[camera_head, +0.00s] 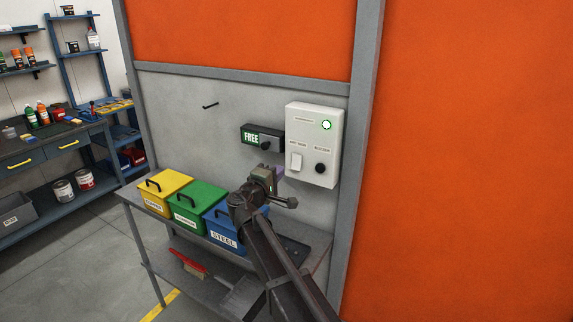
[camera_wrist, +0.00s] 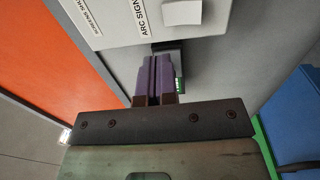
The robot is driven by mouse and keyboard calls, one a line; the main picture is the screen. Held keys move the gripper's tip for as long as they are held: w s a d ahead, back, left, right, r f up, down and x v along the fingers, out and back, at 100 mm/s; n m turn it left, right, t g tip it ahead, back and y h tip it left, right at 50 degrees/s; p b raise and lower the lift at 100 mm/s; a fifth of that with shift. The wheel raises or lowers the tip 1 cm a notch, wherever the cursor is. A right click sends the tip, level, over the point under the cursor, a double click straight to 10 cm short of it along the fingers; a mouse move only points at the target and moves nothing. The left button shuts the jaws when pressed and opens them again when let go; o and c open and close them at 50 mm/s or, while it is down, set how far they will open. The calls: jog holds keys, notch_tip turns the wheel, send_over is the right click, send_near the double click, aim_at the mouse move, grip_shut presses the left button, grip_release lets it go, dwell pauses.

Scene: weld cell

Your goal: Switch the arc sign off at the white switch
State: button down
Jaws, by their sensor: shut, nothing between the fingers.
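A white control box (camera_head: 330,147) hangs on the grey wall panel. Its white switch (camera_head: 296,161) is a rocker at the lower left, with a black knob (camera_head: 320,168) to its right. In the wrist view the white switch (camera_wrist: 182,12) shows at the top edge, beside the label ARC SIGN. The black arc sign (camera_head: 251,138), left of the box, reads FREE in lit green. My gripper (camera_head: 280,172) has purple fingers, close together and empty, just below and left of the switch. In the wrist view my gripper (camera_wrist: 153,65) appears apart from the switch.
Yellow (camera_head: 166,187), green (camera_head: 197,203) and blue (camera_head: 234,228) lidded bins stand on a grey bench below the box. A green lamp (camera_head: 326,125) glows on the box. A grey post (camera_head: 365,90) and orange panel (camera_head: 470,150) lie right.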

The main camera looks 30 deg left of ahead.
jog(key=s, duration=0.4)
jog(key=shift+a+r, duration=0.1)
jog(key=shift+r, duration=0.15)
jog(key=s+d+f+m+g+h+b, duration=0.1)
jog(key=s+d+f+m+g, duration=0.35)
jog(key=d, duration=0.65)
jog(key=s+d+f+m+g+h, duration=0.1)
jog(key=d+f+m+g, duration=0.3)
jog(key=d+f, duration=0.6)
jog(key=s+d+f+m+g+h+b, duration=0.15)
jog(key=s+d+f+g, duration=0.35)
jog(key=d, duration=0.8)
jog(key=s+d+f+m+g+y, duration=0.1)
jog(key=s+d+m+g+y, duration=0.1)
jog(key=d, duration=0.9)
jog(key=s+d+f+m+g+y, duration=0.1)
jog(key=d+m, duration=0.4)
jog(key=d, duration=0.6)
jog(key=s+g+y, duration=0.1)
jog(key=s+g, duration=0.1)
jog(key=shift+s+d+f+b, duration=0.15)
jog(key=shift+s+d+b, duration=0.15)
jog(key=shift+b, duration=0.1)
